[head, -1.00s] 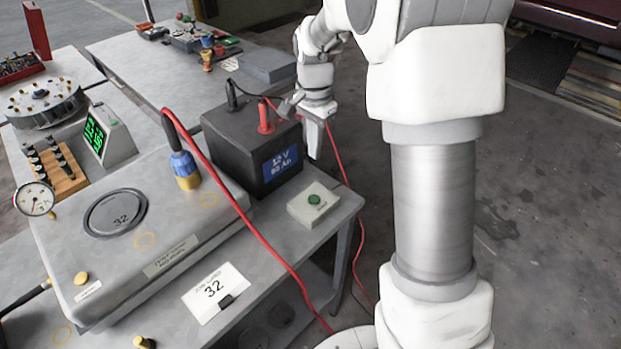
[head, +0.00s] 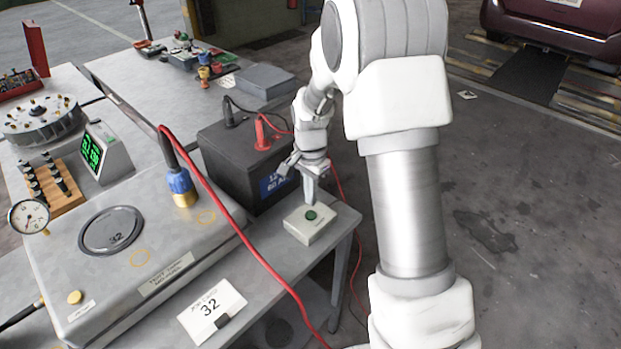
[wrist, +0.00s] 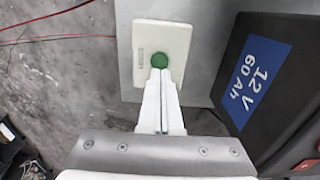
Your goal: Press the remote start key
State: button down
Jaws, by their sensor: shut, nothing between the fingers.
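The remote start key is a round green button (head: 311,215) on a small pale box (head: 305,227) at the table's right front corner. It also shows in the wrist view as a green button (wrist: 160,61) on a cream box (wrist: 178,40). My gripper (head: 309,202) is shut and empty, pointing down over the button. In the wrist view the closed fingertips (wrist: 159,73) reach the near edge of the button. I cannot tell whether they touch it or hover just above, and the button does not look clearly pressed.
A black 12 V battery (head: 238,165) stands close behind and left of the box. A red cable (head: 240,225) crosses the table to its left. Open floor (head: 500,230) lies to the right.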

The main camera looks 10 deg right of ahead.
aim_at(311, 216)
jog(key=shift+f, duration=2)
jog(key=shift+f, duration=0.15)
jog(key=shift+s+f+b, duration=0.1)
jog(key=shift+f+b, duration=0.5)
jog(key=shift+f, duration=0.05)
jog(key=shift+s+f, duration=0.2)
notch_tip(311, 216, up, 15)
jog(key=p, duration=0.2)
jog(key=shift+w+p, duration=0.3)
jog(key=shift+p, duration=0.1)
